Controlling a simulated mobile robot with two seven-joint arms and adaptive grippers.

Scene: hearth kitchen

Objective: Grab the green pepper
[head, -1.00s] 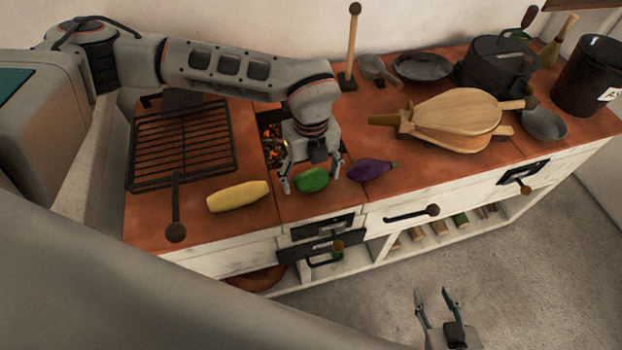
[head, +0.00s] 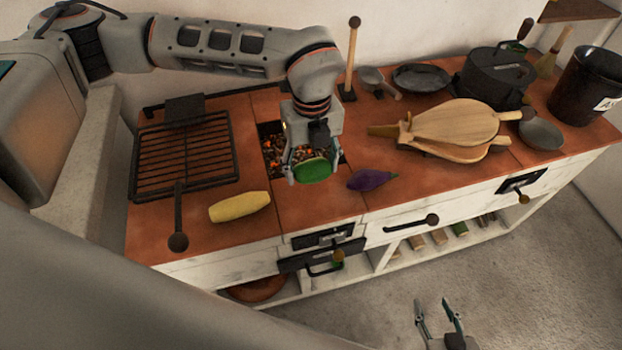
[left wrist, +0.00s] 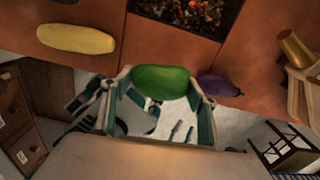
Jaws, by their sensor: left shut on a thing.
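The green pepper (head: 314,169) is held between the fingers of my left gripper (head: 312,172) in the head view, raised above the tiled counter near the ember opening. In the left wrist view the green pepper (left wrist: 161,79) sits between the tips of the left gripper (left wrist: 160,88), with a finger on each side. My right gripper (head: 440,318) is at the bottom of the head view over the floor, its fingers apart and nothing between them.
A yellow squash (head: 240,206) lies left of the pepper and an eggplant (head: 371,179) right of it. The ember opening (head: 290,150) is close behind. A black grill rack (head: 186,155) stands left; wooden bellows (head: 455,128) lie right.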

